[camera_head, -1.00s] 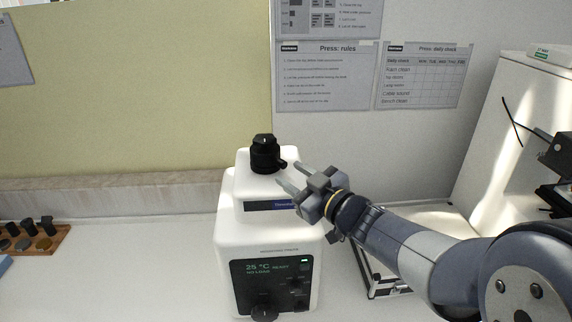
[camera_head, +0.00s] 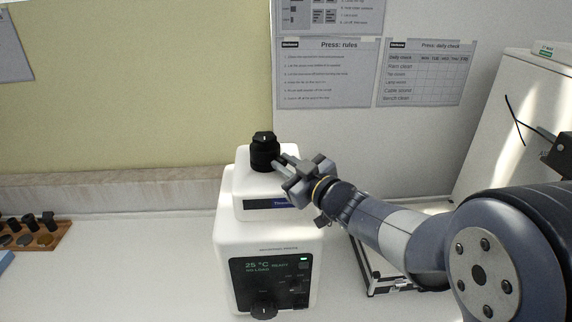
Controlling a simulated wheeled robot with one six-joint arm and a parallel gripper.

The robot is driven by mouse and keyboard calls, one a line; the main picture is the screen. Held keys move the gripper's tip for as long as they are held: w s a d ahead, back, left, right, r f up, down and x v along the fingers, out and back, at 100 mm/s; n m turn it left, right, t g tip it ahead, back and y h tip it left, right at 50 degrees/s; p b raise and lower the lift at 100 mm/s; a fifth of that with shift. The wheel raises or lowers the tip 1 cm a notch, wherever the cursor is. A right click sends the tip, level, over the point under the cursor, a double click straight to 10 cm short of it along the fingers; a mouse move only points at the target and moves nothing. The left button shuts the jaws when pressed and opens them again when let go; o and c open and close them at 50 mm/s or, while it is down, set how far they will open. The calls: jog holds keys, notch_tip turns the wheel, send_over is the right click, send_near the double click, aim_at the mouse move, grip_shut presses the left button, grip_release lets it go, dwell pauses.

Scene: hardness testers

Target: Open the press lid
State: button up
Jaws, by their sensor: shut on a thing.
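The press (camera_head: 228,228) is a white box-shaped machine in the middle of the bench, with a dark front panel (camera_head: 270,282) reading 25 °C, ready, no load. On its white top block sits a black round lid (camera_head: 264,152) with a small knob on top. My gripper (camera_head: 279,162) reaches in from the right, its fingers at the right side of the black lid. The fingers are shut on a part at that side, which they mostly hide. The lid sits level on the block.
A wooden rack (camera_head: 55,236) with several black-handled pieces stands at the far left. A metal-edged case (camera_head: 375,285) lies under my arm, right of the press. A pale cabinet (camera_head: 500,140) stands at the right. The wall behind carries printed sheets.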

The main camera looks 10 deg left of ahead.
grip_shut()
jog(key=shift+w+d, duration=0.6)
jog(key=shift+d, duration=0.3)
jog(key=o, duration=0.6)
grip_release()
jog(key=shift+o, duration=0.2)
jog(key=b+v, duration=0.1)
jog(key=v, duration=0.9)
jog(key=shift+s+d, duration=0.2)
jog(key=shift+d, duration=0.1)
jog(key=shift+c, duration=0.3)
